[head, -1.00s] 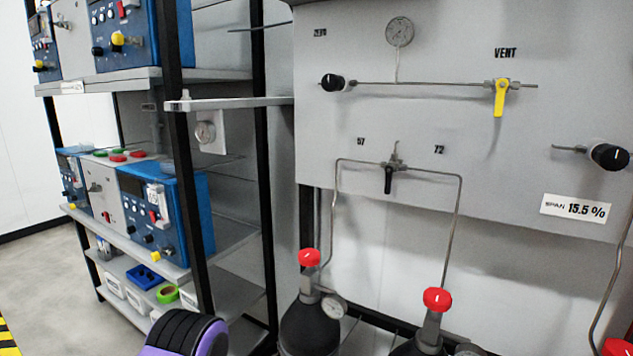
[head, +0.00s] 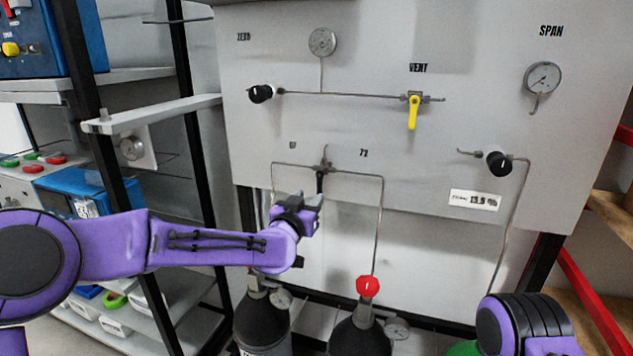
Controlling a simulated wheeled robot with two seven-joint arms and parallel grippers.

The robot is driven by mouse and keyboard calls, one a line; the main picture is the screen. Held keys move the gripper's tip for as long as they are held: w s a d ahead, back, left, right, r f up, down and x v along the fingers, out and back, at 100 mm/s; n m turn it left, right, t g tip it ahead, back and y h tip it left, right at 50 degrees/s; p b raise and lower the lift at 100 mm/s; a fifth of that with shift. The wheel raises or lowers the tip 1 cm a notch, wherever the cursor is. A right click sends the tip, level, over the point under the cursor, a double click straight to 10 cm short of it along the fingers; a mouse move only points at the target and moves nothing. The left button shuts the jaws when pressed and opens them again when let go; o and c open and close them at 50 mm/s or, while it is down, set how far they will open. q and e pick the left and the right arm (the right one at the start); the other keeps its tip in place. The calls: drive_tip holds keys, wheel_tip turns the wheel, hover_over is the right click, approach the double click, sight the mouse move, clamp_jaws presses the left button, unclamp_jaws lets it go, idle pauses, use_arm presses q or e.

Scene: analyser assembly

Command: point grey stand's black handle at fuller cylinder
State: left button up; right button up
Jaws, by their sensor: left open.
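The black handle (head: 320,182) hangs straight down from its valve on the grey panel (head: 230,140), between tubes running to two dark grey cylinders. My left gripper (head: 314,203) is open, just below the handle in the picture; I cannot tell whether they touch. The left cylinder (head: 262,322) has a small gauge (head: 282,298); its top is hidden by my left arm. The right cylinder (head: 360,338) has a red knob (head: 368,286) and a gauge (head: 397,328). Both gauges are too small to read. My right gripper is not in view; part of my right arm shows at lower right.
A yellow VENT handle (head: 413,112) points down on the panel. Black knobs (head: 260,93) and (head: 499,163) sit left and right, with thin tubes between fittings. A shelf rack (head: 125,185) stands at left, and a red-framed rack (head: 590,295) at right.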

sight(319, 185)
use_arm(q)
drive_tip(key=p+x, duration=0.2)
drive_tip(key=x, duration=0.5)
drive_tip(key=shift+w, duration=0.15)
drive_tip(key=shift+w+d+f+p, duration=0.1)
drive_tip(key=shift+w+f+p, duration=0.1)
drive_tip(key=shift+w+p, duration=0.15)
clamp_jaws()
